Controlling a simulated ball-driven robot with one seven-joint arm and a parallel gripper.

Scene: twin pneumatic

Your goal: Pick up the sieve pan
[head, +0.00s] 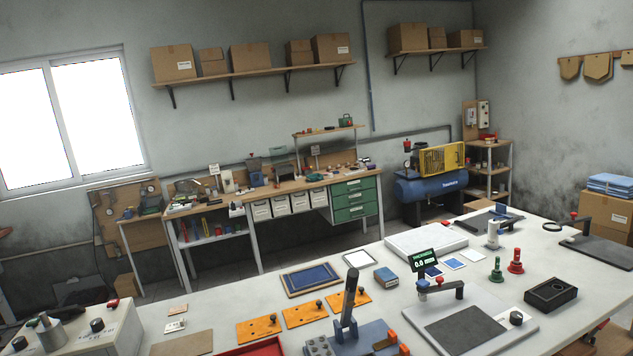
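I cannot make out a sieve pan for certain in this view. Many small items stand on the far wooden workbench (285,188), too small to tell apart. My gripper is not in view.
A white table fills the foreground, with orange plates (304,314), a blue framed panel (311,278), a black lever tool (348,298), a thickness gauge (459,318), a black box (550,294) and red and green knobbed pieces. A blue compressor (430,186) stands behind. Bare tabletop shows around (215,305).

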